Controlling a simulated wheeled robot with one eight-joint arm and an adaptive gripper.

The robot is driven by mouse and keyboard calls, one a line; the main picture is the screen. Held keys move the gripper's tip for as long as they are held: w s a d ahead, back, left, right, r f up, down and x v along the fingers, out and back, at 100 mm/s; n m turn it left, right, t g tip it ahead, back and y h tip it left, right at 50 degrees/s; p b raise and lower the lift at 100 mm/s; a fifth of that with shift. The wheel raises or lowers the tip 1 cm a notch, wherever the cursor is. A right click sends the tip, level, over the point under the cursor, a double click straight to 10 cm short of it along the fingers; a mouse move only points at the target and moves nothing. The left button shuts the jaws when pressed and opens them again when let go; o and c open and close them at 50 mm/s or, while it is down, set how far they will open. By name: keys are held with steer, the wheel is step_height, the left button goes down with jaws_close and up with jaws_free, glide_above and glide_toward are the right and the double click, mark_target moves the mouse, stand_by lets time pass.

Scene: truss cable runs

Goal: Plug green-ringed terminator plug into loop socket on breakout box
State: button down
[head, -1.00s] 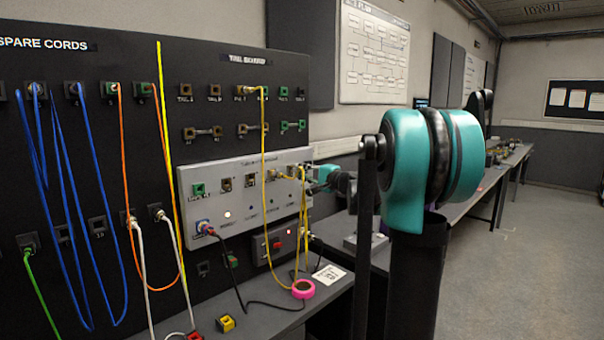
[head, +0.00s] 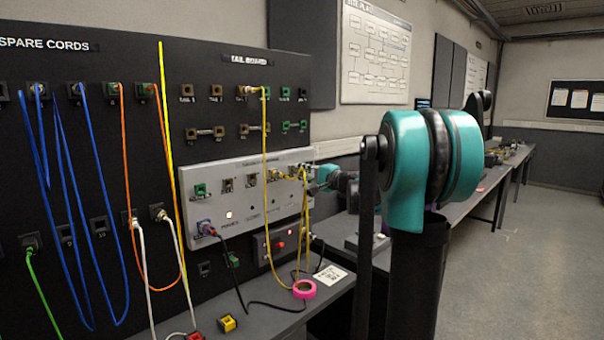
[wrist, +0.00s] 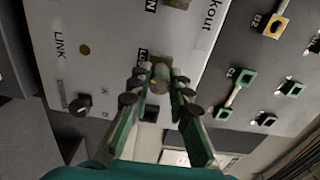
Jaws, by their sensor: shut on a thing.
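The grey breakout box (head: 255,195) is mounted on the dark board in the head view. My gripper is at the box's right end there, small and partly hidden by my arm. In the wrist view the box face (wrist: 105,45) fills the upper left, with LINK lettering. My gripper (wrist: 158,76) is shut on a small yellowish round thing (wrist: 160,74), apparently the terminator plug, beside a small label that seems to mark the loop socket. I cannot make out its green ring. The socket behind it is hidden, so I cannot tell whether the plug is inserted.
Yellow cords (head: 265,150) hang in front of the box. A pink tape roll (head: 304,289) and a yellow block (head: 227,323) lie on the bench. In the wrist view, green-framed sockets (wrist: 243,78) are on the dark board at right, and a black knob (wrist: 80,104) is at left.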

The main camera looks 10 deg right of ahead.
steer(key=shift+w+a, duration=0.25)
steer(key=shift+w, duration=0.05)
stand_by(0.5)
steer(key=shift+m, duration=1.4)
steer(key=m, duration=0.2)
steer(key=shift+w+m, duration=0.1)
steer(key=shift+m, duration=0.2)
steer(key=shift+r, duration=0.1)
steer(key=shift+w+a+m, duration=0.1)
steer(key=shift+m, duration=1.4)
